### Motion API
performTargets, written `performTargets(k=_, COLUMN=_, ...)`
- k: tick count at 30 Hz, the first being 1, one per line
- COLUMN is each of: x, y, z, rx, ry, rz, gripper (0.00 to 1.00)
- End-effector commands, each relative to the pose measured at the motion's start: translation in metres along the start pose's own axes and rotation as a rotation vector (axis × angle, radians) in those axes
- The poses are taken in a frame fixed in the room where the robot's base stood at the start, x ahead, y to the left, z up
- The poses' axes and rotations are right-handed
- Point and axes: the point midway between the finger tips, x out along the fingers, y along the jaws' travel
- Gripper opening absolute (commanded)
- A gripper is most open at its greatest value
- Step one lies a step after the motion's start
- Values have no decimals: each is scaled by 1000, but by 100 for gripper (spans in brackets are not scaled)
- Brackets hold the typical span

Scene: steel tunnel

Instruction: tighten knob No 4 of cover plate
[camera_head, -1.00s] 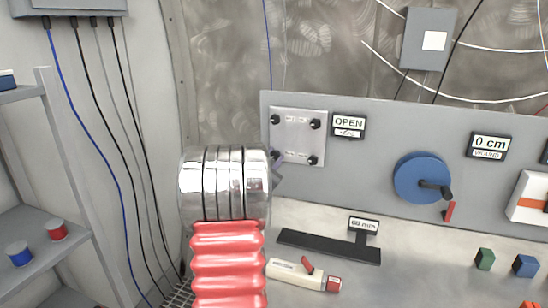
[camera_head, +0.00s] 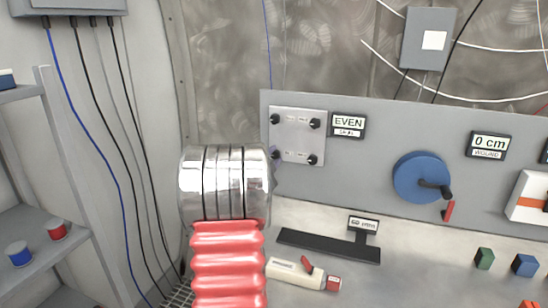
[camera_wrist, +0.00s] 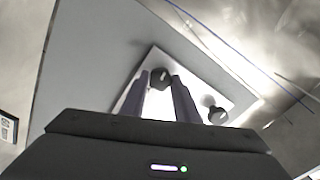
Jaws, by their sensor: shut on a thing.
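The light grey cover plate (camera_head: 297,142) is on the upright panel, with dark knobs at its upper left (camera_head: 275,119), upper right (camera_head: 315,123) and lower right (camera_head: 312,160). My gripper (camera_head: 276,156) is at its lower-left corner, partly hidden by my arm. In the wrist view, my gripper (camera_wrist: 160,82) is shut on a dark knob (camera_wrist: 161,76), with a finger on each side. Another knob (camera_wrist: 217,115) stands clear of the fingers. The knob numbers are too small to read. A sign (camera_head: 348,125) beside the plate reads EVEN.
A blue wheel with a crank (camera_head: 420,178) and a sign reading 0 cm (camera_head: 489,145) are to the right on the panel. A black bar (camera_head: 325,247) and a cream tool (camera_head: 297,274) lie on the bench below. Shelves (camera_head: 45,230) stand at left.

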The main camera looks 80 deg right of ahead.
Motion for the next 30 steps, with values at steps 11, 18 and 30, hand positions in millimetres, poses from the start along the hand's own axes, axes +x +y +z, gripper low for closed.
performTargets(k=11, x=0, y=5, z=-1, rx=-2, ry=1, rz=9, gripper=39)
performTargets(k=18, x=0, y=3, z=0, rx=-2, ry=1, rz=5, gripper=47)
performTargets(k=30, x=-17, y=1, z=0, rx=-2, ry=0, rz=3, gripper=47)
